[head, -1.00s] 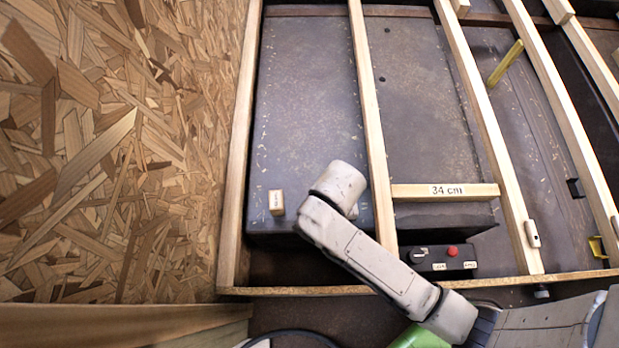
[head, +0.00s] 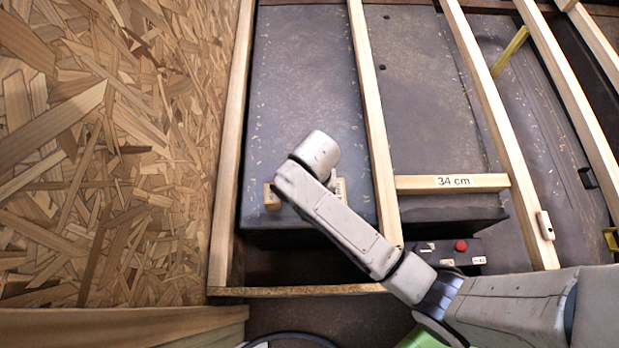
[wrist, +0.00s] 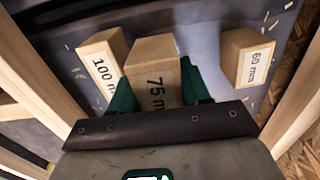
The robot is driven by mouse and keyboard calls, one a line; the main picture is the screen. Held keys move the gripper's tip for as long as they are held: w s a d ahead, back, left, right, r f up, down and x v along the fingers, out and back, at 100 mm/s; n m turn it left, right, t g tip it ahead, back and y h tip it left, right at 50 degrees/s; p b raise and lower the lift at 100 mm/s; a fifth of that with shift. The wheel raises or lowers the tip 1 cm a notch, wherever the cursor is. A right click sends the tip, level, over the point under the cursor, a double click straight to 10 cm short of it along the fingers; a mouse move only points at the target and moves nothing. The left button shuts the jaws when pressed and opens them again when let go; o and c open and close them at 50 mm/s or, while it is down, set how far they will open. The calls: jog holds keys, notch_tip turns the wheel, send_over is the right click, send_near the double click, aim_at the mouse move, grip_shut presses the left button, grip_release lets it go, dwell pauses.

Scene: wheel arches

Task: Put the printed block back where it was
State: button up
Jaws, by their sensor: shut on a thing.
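My gripper (wrist: 157,88) is shut on a wooden block printed "75 m…" (wrist: 154,52), with green fingers on both sides of it. The end of the print is hidden. In the wrist view a block printed "100 m…" (wrist: 100,60) stands close on the left, and a block printed "60 mm" (wrist: 247,57) stands apart on the right. In the head view a small block (head: 272,197) shows left of my arm, and part of another (head: 340,188) shows right of it. My gripper and the held block are hidden there. I cannot tell whether the held block touches the dark surface.
The dark wheel-arch top (head: 305,80) lies between wooden battens (head: 370,110). A crosspiece marked "34 cm" (head: 420,184) and a control box with a red button (head: 461,246) lie right of my arm. Chipboard (head: 100,150) fills the left. The arch's far part is clear.

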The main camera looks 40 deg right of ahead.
jog(key=shift+w+f+b, duration=0.3)
jog(key=shift+w+f, duration=0.45)
jog(key=shift+f, duration=0.1)
notch_tip(320, 180, down, 3)
jog(key=shift+w+f+b, duration=0.1)
jog(key=shift+f+b, duration=0.1)
jog(key=shift+b, duration=0.5)
jog(key=o, duration=1.2)
